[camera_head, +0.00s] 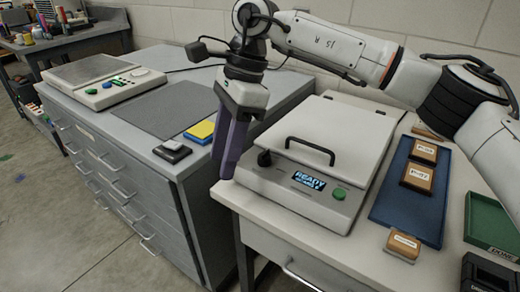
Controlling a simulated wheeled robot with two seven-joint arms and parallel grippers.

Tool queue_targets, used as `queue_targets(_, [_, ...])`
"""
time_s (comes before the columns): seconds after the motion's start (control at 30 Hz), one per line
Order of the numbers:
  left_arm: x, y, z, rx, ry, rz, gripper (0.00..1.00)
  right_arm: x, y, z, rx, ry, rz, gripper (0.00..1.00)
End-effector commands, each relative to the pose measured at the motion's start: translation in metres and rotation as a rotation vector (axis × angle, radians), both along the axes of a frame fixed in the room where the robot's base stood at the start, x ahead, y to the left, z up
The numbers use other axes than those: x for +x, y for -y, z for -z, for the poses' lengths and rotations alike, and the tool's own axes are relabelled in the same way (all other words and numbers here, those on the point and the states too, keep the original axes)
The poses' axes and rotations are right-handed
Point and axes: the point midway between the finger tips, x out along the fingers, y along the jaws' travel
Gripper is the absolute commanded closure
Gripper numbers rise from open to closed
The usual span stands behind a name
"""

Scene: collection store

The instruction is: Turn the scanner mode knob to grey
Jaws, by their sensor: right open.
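The scanner (330,140) is a pale box with a closed lid and a black bar handle, on the right-hand table. Its small black knob (264,158) sits at the front left corner. Which mode the knob points to is too small to tell. The scanner's display (309,181) reads READY, with a smaller second line that I cannot read clearly. A green button (339,194) is to its right. My right gripper (224,165) is open and empty, pointing down just left of the knob and apart from it. My left gripper is not in view.
A blue tray (408,217) with labelled wooden blocks lies right of the scanner, and a green tray (490,222) beyond it. On the grey cabinet left are a flat device (95,75), a dark mat (160,108) and yellow-blue blocks (200,131). My right arm passes above the scanner.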

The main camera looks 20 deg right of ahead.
Motion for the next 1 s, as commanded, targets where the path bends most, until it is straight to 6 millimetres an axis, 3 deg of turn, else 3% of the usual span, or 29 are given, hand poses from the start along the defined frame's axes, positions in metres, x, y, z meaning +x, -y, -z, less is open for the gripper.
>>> queue_targets(0.03, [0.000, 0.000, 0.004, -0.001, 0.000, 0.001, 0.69, 0.011, 0.027, -0.015, -0.087, 0.051, 0.008, 0.57])
queue_targets(0.1, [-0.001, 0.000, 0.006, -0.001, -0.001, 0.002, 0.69, 0.019, 0.056, -0.032, -0.182, 0.091, 0.018, 0.57])
queue_targets(0.2, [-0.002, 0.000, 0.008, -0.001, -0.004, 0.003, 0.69, 0.024, 0.082, -0.050, -0.266, 0.121, 0.034, 0.57])
queue_targets(0.3, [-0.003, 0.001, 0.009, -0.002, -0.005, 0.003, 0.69, 0.025, 0.094, -0.054, -0.303, 0.130, 0.042, 0.57])
queue_targets(0.47, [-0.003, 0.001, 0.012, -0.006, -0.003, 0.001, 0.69, 0.026, 0.095, -0.035, -0.308, 0.129, 0.040, 0.57])
queue_targets(0.8, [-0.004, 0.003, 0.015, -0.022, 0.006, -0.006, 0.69, 0.029, 0.094, 0.026, -0.304, 0.130, 0.041, 0.57])
queue_targets(1.0, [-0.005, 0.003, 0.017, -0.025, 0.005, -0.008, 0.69, 0.030, 0.093, 0.042, -0.303, 0.130, 0.041, 0.57])
